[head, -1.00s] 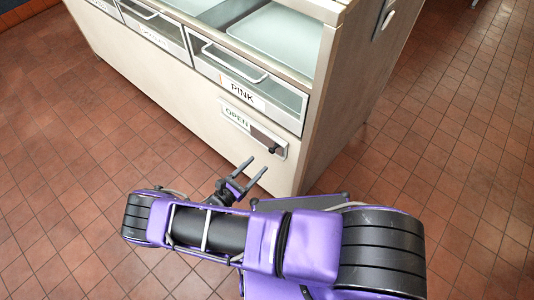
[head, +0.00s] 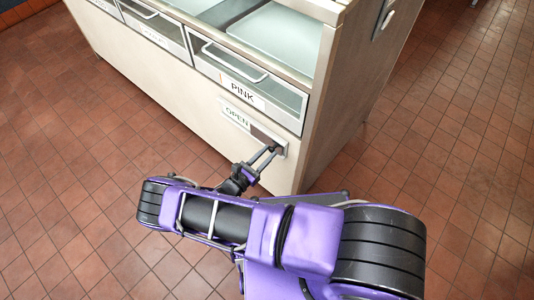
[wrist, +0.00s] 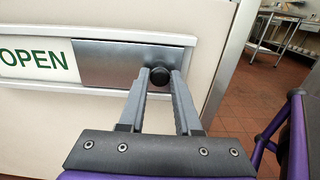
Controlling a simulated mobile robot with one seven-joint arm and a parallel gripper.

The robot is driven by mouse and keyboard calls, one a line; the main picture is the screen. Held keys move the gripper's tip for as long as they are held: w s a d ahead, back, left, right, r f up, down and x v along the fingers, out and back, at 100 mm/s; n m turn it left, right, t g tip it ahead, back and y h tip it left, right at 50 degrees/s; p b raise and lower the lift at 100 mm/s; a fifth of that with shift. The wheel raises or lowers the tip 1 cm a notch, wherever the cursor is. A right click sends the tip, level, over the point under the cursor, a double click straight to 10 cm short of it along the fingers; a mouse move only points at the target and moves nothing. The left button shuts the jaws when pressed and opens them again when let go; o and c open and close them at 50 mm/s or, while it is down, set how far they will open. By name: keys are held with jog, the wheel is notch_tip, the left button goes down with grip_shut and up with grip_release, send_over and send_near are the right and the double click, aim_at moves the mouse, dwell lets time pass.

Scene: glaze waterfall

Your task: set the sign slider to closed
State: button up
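The sign slider is a grey metal plate (wrist: 115,62) in a pale frame on the counter front. It sits at the right end of the frame, and the word OPEN (wrist: 38,59) shows to its left. A round black knob (wrist: 160,77) is at the plate's right end. In the head view the OPEN sign (head: 237,116) is below the PINK drawer label. My gripper (wrist: 161,80) has one finger on each side of the knob, closed in against it. In the head view my gripper (head: 270,150) reaches the plate's right end, and the fingertips cover the knob.
A drawer with a PINK label (head: 242,93) is just above the sign. The counter's right corner (head: 303,165) is close to the right of my gripper. Tiled floor (head: 450,130) is open to the right. A metal table (wrist: 283,20) stands in the distance.

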grip_shut()
dwell(1.0)
